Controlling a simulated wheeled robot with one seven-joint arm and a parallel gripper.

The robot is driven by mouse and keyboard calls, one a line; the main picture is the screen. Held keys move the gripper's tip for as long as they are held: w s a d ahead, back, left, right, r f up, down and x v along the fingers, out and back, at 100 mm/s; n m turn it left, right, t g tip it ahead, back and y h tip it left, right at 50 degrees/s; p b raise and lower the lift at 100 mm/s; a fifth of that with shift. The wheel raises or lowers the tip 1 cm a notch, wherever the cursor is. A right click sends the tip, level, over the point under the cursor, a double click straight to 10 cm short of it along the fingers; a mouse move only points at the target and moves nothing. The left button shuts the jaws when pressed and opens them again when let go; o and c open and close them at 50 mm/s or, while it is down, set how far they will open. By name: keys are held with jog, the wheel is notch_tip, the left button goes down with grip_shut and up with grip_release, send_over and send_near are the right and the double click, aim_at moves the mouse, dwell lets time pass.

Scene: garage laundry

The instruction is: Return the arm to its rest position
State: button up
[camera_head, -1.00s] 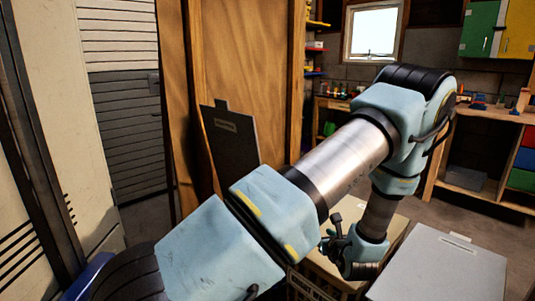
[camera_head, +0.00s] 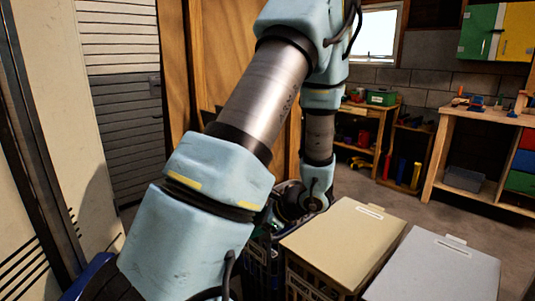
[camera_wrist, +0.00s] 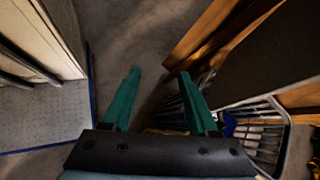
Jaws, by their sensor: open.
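My gripper (camera_wrist: 160,74) shows in the wrist view with its two green fingers spread apart and nothing between them. It hangs over bare floor, left of an open crate (camera_wrist: 268,140) with slatted walls. In the head view my light blue arm rises through the middle and bends down at the far side. Its wrist is beside the dark crate (camera_head: 262,252).
A beige-lidded crate (camera_head: 342,236) and a grey-lidded crate (camera_head: 438,268) stand right of the arm. A dark raised lid (camera_wrist: 275,60) is close on the right in the wrist view. Wooden panels (camera_head: 230,60) stand behind the arm. Workbenches (camera_head: 475,130) line the back. Floor between is clear.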

jog(key=s+a+r+n+g+h+p, duration=0.2)
jog(key=s+r+n+h, duration=0.6)
jog(key=n, duration=1)
jog(key=shift+s+r+n+g+h+p, duration=0.4)
jog(key=shift+s+r, duration=0.35)
jog(key=shift+r, duration=1.4)
jog(key=shift+a, duration=0.1)
jog(key=shift+c, duration=0.3)
